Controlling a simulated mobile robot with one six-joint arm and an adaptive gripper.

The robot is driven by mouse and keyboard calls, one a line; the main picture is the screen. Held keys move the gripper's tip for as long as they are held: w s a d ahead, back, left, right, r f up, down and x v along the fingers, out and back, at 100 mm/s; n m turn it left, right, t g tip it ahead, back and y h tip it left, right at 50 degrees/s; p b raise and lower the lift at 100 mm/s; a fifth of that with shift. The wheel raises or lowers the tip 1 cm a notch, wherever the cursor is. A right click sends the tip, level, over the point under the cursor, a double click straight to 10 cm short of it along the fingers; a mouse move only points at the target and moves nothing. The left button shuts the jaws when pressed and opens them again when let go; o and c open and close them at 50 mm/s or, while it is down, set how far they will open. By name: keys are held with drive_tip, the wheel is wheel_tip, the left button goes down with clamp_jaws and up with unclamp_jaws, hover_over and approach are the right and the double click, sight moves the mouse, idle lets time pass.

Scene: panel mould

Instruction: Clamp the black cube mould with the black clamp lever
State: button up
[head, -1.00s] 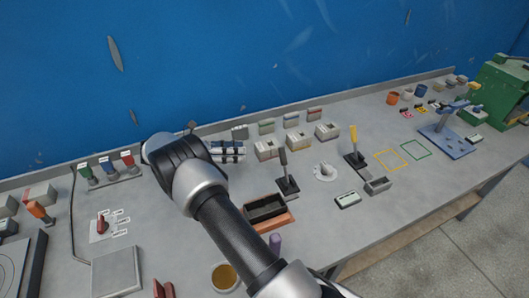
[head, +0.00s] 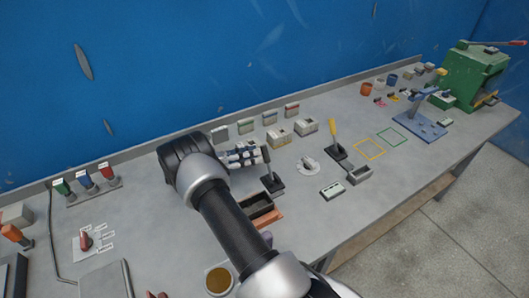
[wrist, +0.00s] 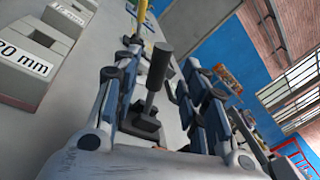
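The black clamp lever (head: 275,184) stands on a black base on the bench, its upper part hidden behind my gripper in the head view. In the wrist view its thick black handle (wrist: 158,72) rises, tilted in the picture, between my two fingers. My gripper (head: 258,154) is open, its fingers on either side of the handle in that view; I cannot tell whether they touch it. A dark open box (head: 257,206), which looks like the black cube mould, sits in front of the lever beside a red-brown edge, partly covered by my arm.
A yellow lever (head: 333,134) and a grey open box (head: 359,175) stand to the right, with a white dial (head: 309,164) between the levers. Labelled blocks (head: 278,136) line the back. A green machine (head: 474,77) is at the far right.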

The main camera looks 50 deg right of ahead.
sight(265, 152)
drive_tip(key=x, duration=0.5)
drive_tip(key=shift+c, duration=0.6)
clamp_jaws()
